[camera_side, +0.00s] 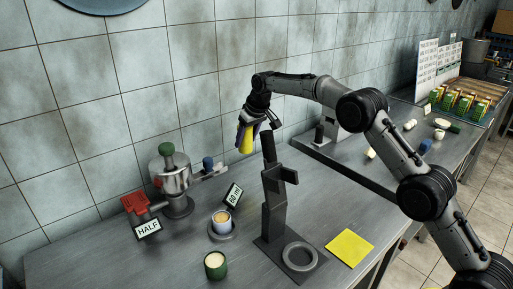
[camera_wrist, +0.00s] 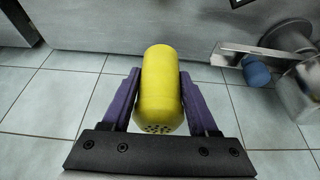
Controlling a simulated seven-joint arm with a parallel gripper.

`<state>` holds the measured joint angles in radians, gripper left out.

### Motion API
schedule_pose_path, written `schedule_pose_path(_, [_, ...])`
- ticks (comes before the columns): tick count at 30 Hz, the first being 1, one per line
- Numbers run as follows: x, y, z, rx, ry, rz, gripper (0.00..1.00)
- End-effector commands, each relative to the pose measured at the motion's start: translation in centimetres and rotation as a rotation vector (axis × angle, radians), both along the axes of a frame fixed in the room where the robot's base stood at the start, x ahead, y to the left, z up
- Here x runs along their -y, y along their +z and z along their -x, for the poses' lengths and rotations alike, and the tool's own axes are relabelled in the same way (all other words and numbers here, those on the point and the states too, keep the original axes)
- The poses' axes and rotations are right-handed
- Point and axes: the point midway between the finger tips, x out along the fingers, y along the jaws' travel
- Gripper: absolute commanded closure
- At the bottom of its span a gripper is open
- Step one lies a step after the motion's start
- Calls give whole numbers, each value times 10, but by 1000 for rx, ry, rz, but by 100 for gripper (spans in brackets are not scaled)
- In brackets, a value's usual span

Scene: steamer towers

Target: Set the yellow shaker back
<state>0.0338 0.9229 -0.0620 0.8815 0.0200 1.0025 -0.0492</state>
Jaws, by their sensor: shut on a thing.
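The yellow shaker (camera_side: 246,143) is between the fingers of my gripper (camera_side: 247,133), held in the air above the far part of the steel counter, near the tiled wall. In the wrist view the shaker (camera_wrist: 160,85) lies between the two purple fingers (camera_wrist: 160,100), which press on its sides. Its end with small holes points towards the gripper's base. A flat yellow square (camera_side: 349,247) lies bare on the counter at the front right.
A dark upright stand (camera_side: 274,205) with a ring (camera_side: 300,256) at its base stands mid-counter. A steel vessel with a green knob (camera_side: 170,180), a HALF sign (camera_side: 148,228), a 60 ml sign (camera_side: 234,195), a cup (camera_side: 222,224) and a green pot (camera_side: 215,265) stand left of it.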

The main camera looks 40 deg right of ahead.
Motion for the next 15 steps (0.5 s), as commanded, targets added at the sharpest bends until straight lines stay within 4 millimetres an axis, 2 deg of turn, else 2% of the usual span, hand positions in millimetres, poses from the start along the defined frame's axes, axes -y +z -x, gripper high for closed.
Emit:
schedule_pose_path(4, [4,-12,-14,2,-4,0,100])
schedule_pose_path(9, [5,-29,-14,3,-8,0,100])
schedule_pose_path(15, [6,-31,-14,6,-8,0,100])
